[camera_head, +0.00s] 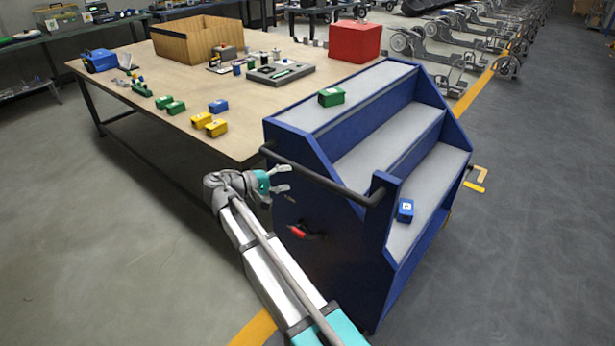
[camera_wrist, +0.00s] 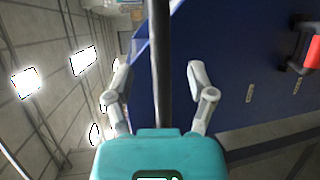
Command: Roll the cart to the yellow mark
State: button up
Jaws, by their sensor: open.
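The cart (camera_head: 345,150) is blue with grey stepped shelves and stands beside the wooden table. Its dark handle bar (camera_head: 322,178) runs along the near end. My gripper (camera_head: 284,179) is open at the handle's left part. In the wrist view the bar (camera_wrist: 158,45) runs between the spread fingers (camera_wrist: 158,72), with gaps on both sides. A red-tipped lever (camera_head: 299,232) sits on the cart's near end panel.
A green box (camera_head: 331,97) sits on the cart's top shelf and a blue box (camera_head: 405,211) on its lowest. The table (camera_head: 190,100) holds small boxes, a wooden crate (camera_head: 197,39) and a red bin (camera_head: 355,42). Floor at right is clear; chassis rows stand behind.

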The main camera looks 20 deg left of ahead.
aim_at(305, 175)
jog(key=b+x, duration=0.1)
jog(key=x, duration=0.6)
jog(key=shift+w+d, duration=0.2)
jog(key=shift+w, duration=0.05)
jog(key=shift+c, duration=0.2)
grip_shut()
